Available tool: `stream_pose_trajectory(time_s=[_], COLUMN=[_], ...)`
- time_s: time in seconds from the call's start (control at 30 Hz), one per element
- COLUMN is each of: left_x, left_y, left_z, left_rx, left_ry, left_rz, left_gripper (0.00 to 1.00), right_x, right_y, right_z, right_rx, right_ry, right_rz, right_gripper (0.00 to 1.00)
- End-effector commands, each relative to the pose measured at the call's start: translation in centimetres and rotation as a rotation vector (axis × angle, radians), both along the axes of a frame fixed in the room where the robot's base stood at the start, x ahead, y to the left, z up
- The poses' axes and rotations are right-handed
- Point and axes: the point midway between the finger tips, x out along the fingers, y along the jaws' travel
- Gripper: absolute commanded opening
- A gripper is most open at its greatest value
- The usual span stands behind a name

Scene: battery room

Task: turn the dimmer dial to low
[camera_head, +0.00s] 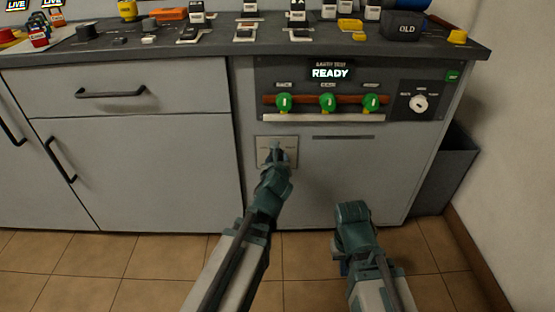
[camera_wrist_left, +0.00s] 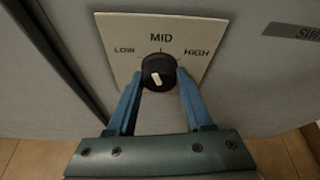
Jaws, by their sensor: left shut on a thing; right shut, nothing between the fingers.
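The dimmer dial (camera_wrist_left: 158,72) is a round black knob with a pale pointer mark on a beige plate (camera_wrist_left: 118,38) marked LOW, MID and HIGH. The pale mark sits on the lower left part of the knob's face, slightly tilted. My left gripper (camera_wrist_left: 159,78) has its two blue fingers on either side of the knob, shut on it. In the head view the plate (camera_head: 264,143) is on the cabinet front, and my left gripper (camera_head: 279,156) hides the knob. My right gripper (camera_head: 344,264) is low before the cabinet, shut and empty, its fingertips barely visible.
Above the plate is an earth test panel (camera_head: 348,88) with a READY display, several green knobs and a white selector (camera_head: 419,103). A cluttered worktop (camera_head: 225,50) overhangs the cabinet. A grey bin (camera_head: 452,165) stands at the right, near the wall. The tiled floor in front is clear.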

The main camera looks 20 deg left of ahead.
Motion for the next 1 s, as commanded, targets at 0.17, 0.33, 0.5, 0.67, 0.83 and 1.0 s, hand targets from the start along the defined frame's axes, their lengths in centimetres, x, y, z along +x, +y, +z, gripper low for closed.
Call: stream_pose_trajectory(time_s=[0.17, 0.33, 0.5, 0.67, 0.83, 1.0], left_x=[-0.2, -0.2, -0.2, -0.2, -0.2, -0.2], left_y=[0.2, 0.3, 0.4, 0.4, 0.4, 0.4], left_z=[-0.2, -0.3, -0.4, -0.4, -0.4, -0.3], left_rx=[-0.164, -0.313, -0.445, -0.546, -0.624, -0.671], left_ry=[-0.044, -0.088, -0.124, -0.152, -0.174, -0.186], left_rz=[0.003, 0.003, 0.002, 0.002, 0.000, 0.000], left_gripper=[0.00, 0.00, 0.00, 0.00, 0.00, 0.00], right_x=[0.0, 0.0, 0.0, 0.0, 0.0, 0.0], right_y=[0.0, 0.0, 0.0, 0.0, 0.0, 0.0], right_z=[-0.4, -0.9, -1.5, -2.0, -2.4, -2.6], right_rx=[0.000, 0.000, 0.000, 0.000, 0.001, 0.001], right_ry=[0.000, -0.001, -0.001, -0.001, -0.002, -0.002], right_rz=[0.000, 0.000, 0.000, 0.000, 0.000, 0.000], right_gripper=[0.00, 0.00, 0.00, 0.00, 0.00, 0.00])
